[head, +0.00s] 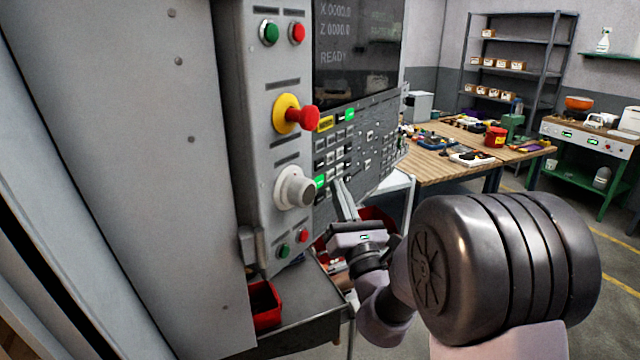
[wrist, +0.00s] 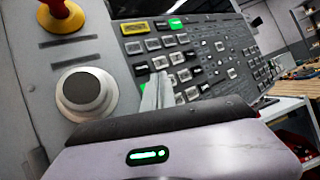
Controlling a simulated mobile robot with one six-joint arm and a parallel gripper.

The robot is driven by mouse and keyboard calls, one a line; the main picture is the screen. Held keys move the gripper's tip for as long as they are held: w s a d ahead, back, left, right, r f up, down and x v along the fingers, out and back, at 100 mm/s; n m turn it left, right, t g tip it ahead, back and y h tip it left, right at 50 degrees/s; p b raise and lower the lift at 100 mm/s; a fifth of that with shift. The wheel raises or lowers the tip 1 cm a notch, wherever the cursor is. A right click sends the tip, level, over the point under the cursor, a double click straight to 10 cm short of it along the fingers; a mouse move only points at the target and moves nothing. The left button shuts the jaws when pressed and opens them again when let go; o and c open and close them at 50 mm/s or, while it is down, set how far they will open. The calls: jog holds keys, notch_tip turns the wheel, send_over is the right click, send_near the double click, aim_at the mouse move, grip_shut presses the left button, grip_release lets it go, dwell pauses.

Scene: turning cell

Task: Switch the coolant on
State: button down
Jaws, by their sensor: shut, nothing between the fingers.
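The machine's control panel (head: 378,135) carries rows of small keys, and the key field also shows in the wrist view (wrist: 215,60). A yellow key (head: 325,124) and a green-lit key (head: 350,114) sit in its top row. Another green-lit key (head: 320,182) is at the lower left. I cannot read the key labels, so I cannot tell which one is coolant. My gripper (head: 340,184) is shut and empty, its fingertips at the lower left keys. In the wrist view the fingers (wrist: 158,82) cover some keys; whether they touch one is unclear.
Left of the keys are a red emergency stop (head: 308,117) on a yellow base, a grey knob (head: 296,187), and green and red buttons (head: 283,250). The screen (head: 357,50) reads READY. Below are a grey tray (head: 315,295) and red bin (head: 264,306). A workbench (head: 440,170) stands behind.

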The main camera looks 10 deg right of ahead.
jog(key=s+d+b, duration=0.1)
jog(key=s+d, duration=0.2)
dwell(0.7)
